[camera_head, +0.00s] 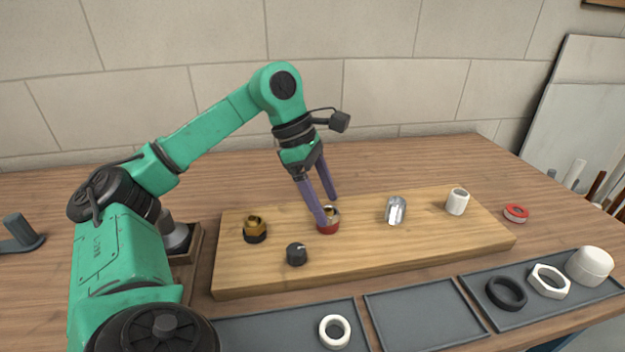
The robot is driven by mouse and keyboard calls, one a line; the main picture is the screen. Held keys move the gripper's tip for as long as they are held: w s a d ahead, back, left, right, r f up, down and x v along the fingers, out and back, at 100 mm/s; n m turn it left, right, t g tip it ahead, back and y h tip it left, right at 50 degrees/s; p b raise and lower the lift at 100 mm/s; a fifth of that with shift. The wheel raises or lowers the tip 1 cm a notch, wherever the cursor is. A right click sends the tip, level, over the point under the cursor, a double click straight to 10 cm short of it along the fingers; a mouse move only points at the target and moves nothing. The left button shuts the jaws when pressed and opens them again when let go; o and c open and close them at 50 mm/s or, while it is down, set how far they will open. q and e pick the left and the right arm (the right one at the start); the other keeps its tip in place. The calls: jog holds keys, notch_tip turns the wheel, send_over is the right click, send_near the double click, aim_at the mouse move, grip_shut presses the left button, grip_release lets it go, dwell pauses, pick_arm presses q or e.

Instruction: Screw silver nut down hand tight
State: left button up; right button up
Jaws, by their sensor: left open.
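My left gripper (329,209) reaches down over the wooden board with its two purple fingers apart. Its tips are at a small fitting with a red base (328,228) and a brass and silver top. The near finger hides part of that fitting, so I cannot tell whether the fingers touch it. A shiny silver piece (395,210) stands on the board to the right, clear of the gripper. I cannot tell for certain which silver part is the nut. My right gripper is not in view.
The board (420,246) also carries a brass fitting with a black base (255,228), a black knob (296,254) and a white cylinder (457,202). Grey trays in front hold a white ring (335,332), black ring (506,293), white hex nut (549,281) and white cap (590,265).

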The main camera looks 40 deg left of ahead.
pick_arm(q)
jog(key=shift+w+d+f, duration=0.15)
jog(key=shift+d+f, duration=0.05)
jog(key=shift+f, duration=0.45)
grip_shut()
jog(key=shift+r+m+p, duration=0.2)
jog(key=shift+m+p, duration=0.1)
jog(key=shift+m, duration=0.1)
jog(key=shift+w+m+g+h+p, duration=0.1)
jog(key=shift+m+g+h+p, duration=0.35)
jog(key=shift+m+p, duration=0.8)
jog(key=shift+f+m+g, duration=0.15)
jog(key=shift+m+g, duration=0.2)
jog(key=shift+m, duration=0.1)
jog(key=shift+m+p, duration=0.3)
jog(key=shift+p, duration=0.05)
jog(key=shift+w+m+g+y+p, duration=0.1)
jog(key=shift+m+g+y+p, duration=0.15)
jog(key=shift+m+g+p, duration=0.9)
jog(key=shift+f+m+t+p, duration=0.1)
jog(key=shift+m+t+p, duration=0.25)
jog(key=shift+m+p, duration=0.25)
